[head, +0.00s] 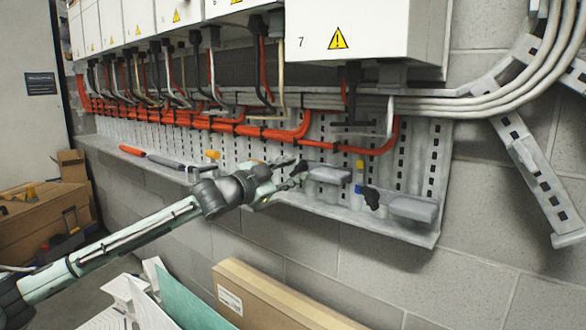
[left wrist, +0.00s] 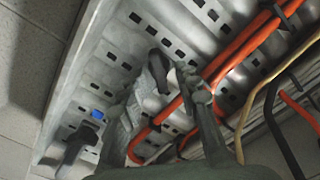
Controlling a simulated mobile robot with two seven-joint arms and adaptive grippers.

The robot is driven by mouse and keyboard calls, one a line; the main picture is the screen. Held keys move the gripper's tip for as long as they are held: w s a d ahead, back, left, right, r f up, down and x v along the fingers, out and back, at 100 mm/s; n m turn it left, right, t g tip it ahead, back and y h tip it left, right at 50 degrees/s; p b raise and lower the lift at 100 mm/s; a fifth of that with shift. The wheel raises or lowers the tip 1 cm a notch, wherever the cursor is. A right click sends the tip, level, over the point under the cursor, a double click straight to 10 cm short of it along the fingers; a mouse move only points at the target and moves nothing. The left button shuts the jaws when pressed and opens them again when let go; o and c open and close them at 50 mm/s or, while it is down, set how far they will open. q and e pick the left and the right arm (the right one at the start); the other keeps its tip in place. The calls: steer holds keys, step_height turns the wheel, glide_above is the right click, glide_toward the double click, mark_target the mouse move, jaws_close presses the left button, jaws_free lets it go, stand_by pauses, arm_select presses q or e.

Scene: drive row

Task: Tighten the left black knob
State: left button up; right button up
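The left black knob (head: 300,167) is at the tray under the wall cabinets in the head view, partly hidden by my left gripper (head: 292,181). In the left wrist view, a dark knob (left wrist: 158,72) shows between and just beyond the fingertips of my left gripper (left wrist: 160,90). The fingers are spread, with a gap on both sides of the knob; whether either touches it I cannot tell. A second black knob (head: 371,198) is farther right in the head view and also shows at lower left in the left wrist view (left wrist: 75,145). My right gripper is not in view.
Grey blocks (head: 330,174) and (head: 413,208) stand on the perforated metal tray (head: 400,230). Orange cables (head: 345,149) run just above the knobs. A red-handled tool (head: 132,150) lies left on the tray. A long cardboard box (head: 270,295) is below.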

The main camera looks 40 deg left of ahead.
arm_select(q)
steer(key=shift+w, duration=0.2)
steer(key=shift+c, duration=0.5)
jaws_close()
